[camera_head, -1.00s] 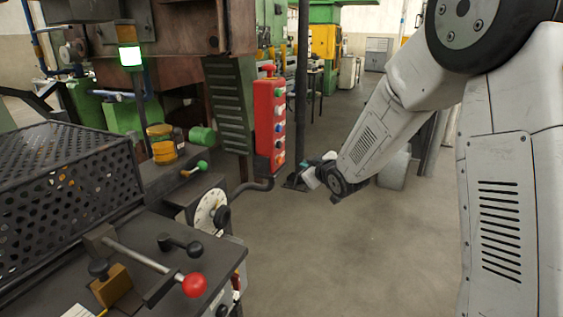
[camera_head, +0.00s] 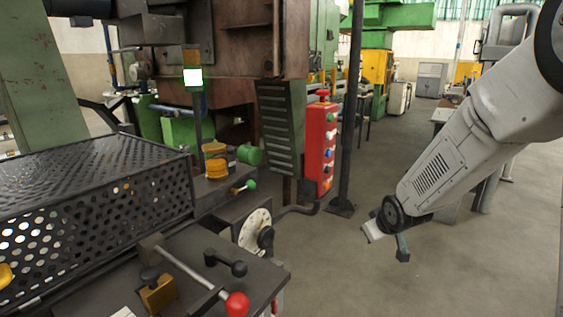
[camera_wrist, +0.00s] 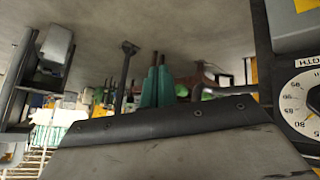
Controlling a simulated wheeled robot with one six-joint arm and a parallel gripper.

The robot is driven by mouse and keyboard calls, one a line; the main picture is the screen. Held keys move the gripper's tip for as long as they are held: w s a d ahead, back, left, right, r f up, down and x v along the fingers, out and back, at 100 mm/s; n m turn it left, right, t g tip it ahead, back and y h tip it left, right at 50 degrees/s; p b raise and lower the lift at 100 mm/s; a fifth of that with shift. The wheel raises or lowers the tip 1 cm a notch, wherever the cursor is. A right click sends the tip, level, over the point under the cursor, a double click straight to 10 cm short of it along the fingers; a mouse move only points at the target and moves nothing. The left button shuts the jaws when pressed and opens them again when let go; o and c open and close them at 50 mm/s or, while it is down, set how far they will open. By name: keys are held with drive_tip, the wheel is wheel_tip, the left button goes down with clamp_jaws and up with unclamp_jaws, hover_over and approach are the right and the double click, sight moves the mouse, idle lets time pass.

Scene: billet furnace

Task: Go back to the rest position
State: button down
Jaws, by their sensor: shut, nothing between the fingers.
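My grey arm reaches in from the right in the head view. My gripper (camera_head: 402,248) is at its lower end, small and partly hidden behind the wrist, over open floor. It is right of the red button box (camera_head: 320,150) and touches nothing I can see. In the wrist view, two teal fingers with dark tips (camera_wrist: 157,64) stand close together, shut, with nothing held between them.
A machine with a perforated black cover (camera_head: 95,190), a white dial (camera_head: 254,229) and a red-knobbed lever (camera_head: 237,303) fills the left. A grey-framed stand (camera_head: 492,185) is behind my arm. The middle floor is clear.

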drive_tip(key=s+r+m+g, duration=0.1)
drive_tip(key=s+r, duration=0.4)
drive_tip(key=s, duration=0.7)
drive_tip(key=s+a+r+m+g, duration=0.1)
drive_tip(key=s+r, duration=0.4)
drive_tip(key=s, duration=0.8)
drive_tip(key=s+r+m+g, duration=0.2)
drive_tip(key=s+r+g, duration=0.2)
drive_tip(key=s, duration=0.9)
drive_tip(key=shift+a+r+m+g, duration=0.2)
drive_tip(key=shift+r+m+g, duration=0.1)
drive_tip(key=shift+r+g, duration=0.15)
